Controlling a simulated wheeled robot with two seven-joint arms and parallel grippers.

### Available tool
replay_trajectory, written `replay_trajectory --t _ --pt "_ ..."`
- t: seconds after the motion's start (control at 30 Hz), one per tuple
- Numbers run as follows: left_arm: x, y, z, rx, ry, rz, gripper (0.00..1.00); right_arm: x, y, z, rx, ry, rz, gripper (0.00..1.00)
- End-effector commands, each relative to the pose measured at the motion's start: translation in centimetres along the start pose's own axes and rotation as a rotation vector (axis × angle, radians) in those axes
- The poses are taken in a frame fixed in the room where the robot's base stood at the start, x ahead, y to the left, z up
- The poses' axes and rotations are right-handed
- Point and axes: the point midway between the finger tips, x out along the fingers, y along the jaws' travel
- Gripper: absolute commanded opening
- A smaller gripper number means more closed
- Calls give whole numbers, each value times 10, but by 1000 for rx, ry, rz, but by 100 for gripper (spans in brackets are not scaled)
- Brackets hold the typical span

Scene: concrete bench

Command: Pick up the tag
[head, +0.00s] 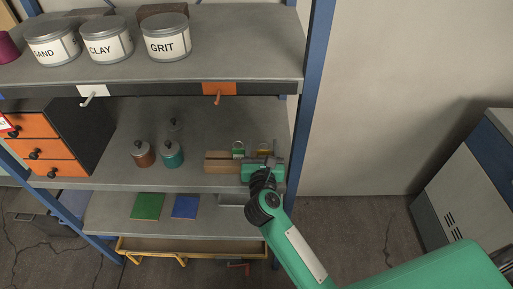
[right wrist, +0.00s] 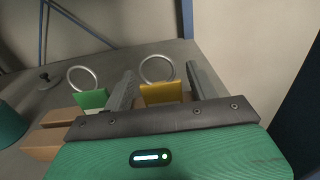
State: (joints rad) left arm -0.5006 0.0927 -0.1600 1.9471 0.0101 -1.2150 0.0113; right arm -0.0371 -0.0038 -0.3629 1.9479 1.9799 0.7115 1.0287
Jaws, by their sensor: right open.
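A yellow tag (right wrist: 162,93) with a metal ring stands upright at a wooden block (right wrist: 45,147) on the middle shelf. A green tag (right wrist: 92,99) with a similar ring stands to its left. Both tags are small in the head view, the green one (head: 238,151) left of my gripper. My right gripper (right wrist: 160,72) is open, with one finger on each side of the yellow tag in the right wrist view. Its palm hides the lower part of the tags. I cannot tell whether the fingers touch the yellow tag. My left gripper is not in view.
Brown (head: 141,154) and teal (head: 172,155) bottles stand left of the wooden block (head: 218,161). Labelled tins (head: 166,38) stand on the upper shelf, above an orange hook plate (head: 219,89). A blue post (head: 313,90) rises at the right. Orange drawers (head: 48,149) are at the left.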

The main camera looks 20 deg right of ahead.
Motion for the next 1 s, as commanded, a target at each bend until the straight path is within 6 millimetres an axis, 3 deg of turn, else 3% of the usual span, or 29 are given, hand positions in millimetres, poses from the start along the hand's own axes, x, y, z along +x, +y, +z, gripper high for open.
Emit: replay_trajectory --t 0.17,0.4,0.8,1.0 --pt "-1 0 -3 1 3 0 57 0 0 0 0 1 0 58" --pt "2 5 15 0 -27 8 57 0 0 0 1 1 0 11" --pt "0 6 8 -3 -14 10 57 0 0 1 1 1 0 10" --pt "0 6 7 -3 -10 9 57 0 0 19 4 -1 -1 10"
